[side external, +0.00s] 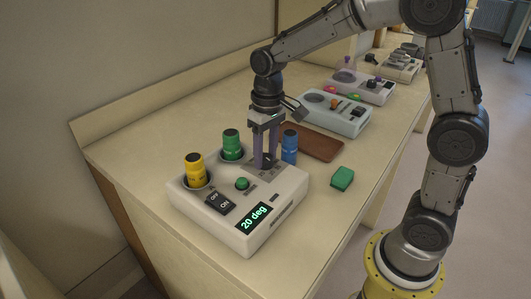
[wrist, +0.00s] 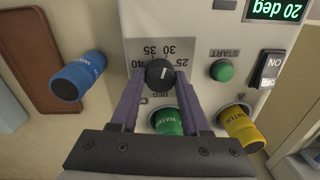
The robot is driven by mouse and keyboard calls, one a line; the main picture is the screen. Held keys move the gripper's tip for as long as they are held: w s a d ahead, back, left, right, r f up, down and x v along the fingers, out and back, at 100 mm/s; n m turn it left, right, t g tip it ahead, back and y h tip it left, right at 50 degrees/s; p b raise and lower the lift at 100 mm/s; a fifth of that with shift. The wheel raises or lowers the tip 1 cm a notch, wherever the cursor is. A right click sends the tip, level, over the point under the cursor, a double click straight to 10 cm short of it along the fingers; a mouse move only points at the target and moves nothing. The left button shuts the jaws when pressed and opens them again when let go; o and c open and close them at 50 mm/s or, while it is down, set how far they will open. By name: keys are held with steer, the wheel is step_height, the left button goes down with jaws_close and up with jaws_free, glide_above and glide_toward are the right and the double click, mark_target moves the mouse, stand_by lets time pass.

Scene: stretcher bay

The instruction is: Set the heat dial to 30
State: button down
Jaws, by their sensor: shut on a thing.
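The heat dial (wrist: 159,73) is a round black knob with a small white mark, on a grey scale plate with 25, 30, 35 and 40 legible. I cannot tell for sure which number the mark points at. My gripper (wrist: 160,80) has its two purple fingers closed on either side of the dial; in the side external view my gripper (side external: 266,162) reaches straight down and mostly hides the dial. The dial is on the white warmer unit (side external: 255,239). Its display (side external: 254,217) reads 20 deg, also in the wrist view (wrist: 277,9).
Yellow (side external: 195,170), green (side external: 232,146) and blue (side external: 289,147) bottles stand close around my gripper. The unit has a green START button (side external: 242,184) and a black rocker switch (side external: 219,203). A green block (side external: 342,178) and brown tray (side external: 318,145) lie nearby. Other devices stand farther back.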

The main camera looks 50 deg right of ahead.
mark_target(267, 155)
steer(key=shift+m, duration=0.5)
steer(key=shift+c, duration=1.9)
jaws_free()
step_height(267, 155, up, 14)
steer(key=shift+d, duration=0.3)
steer(key=shift+s, duration=0.1)
